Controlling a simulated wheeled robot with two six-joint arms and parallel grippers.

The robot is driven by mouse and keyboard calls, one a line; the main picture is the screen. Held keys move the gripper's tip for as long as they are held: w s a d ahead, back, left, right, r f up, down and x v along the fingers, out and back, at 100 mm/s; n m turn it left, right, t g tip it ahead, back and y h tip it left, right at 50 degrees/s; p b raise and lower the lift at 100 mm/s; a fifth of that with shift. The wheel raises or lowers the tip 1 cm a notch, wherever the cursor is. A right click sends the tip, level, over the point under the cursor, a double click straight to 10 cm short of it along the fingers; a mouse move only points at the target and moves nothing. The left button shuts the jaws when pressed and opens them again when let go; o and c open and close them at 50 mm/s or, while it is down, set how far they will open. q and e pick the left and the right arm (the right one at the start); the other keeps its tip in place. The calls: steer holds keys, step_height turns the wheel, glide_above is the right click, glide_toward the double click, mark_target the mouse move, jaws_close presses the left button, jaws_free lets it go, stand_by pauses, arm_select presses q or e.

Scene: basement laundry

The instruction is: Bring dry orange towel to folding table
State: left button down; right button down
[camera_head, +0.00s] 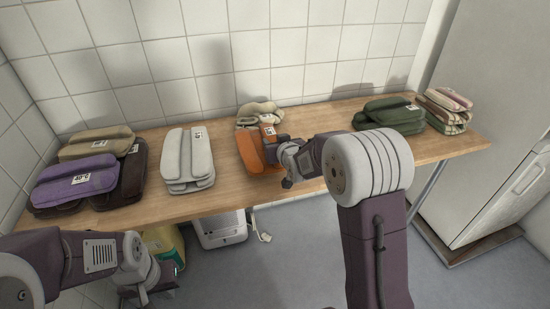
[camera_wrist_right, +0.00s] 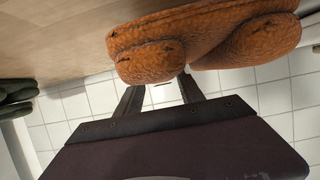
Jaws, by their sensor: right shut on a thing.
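The folded orange towel (camera_head: 249,152) is at the middle of the wooden table (camera_head: 225,195), with a white tag at its back right. My right gripper (camera_head: 275,152) reaches it from the right and is shut on its near edge. In the right wrist view the orange towel (camera_wrist_right: 205,40) fills the top, with the fingers of my right gripper (camera_wrist_right: 160,82) at its edge; the fingertips are partly hidden by it. I cannot tell if the towel is lifted. My left gripper (camera_head: 152,285) is low at the left, below the table front, its fingers unclear.
A beige towel (camera_head: 259,108) lies behind the orange one. White towels (camera_head: 188,158) and a purple towel (camera_head: 75,182) lie left; green towels (camera_head: 390,113) and a striped stack (camera_head: 447,108) lie right. A yellow container (camera_head: 163,243) and white box (camera_head: 222,230) stand below. A grey cabinet (camera_head: 490,120) stands right.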

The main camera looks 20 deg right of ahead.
step_height(320, 180, down, 4)
steer(key=shift+a+f+b, duration=0.1)
steer(key=shift+f+b, duration=0.05)
steer(key=shift+b, duration=0.75)
steer(key=shift+f, duration=0.1)
steer(key=c, duration=0.7)
jaws_free()
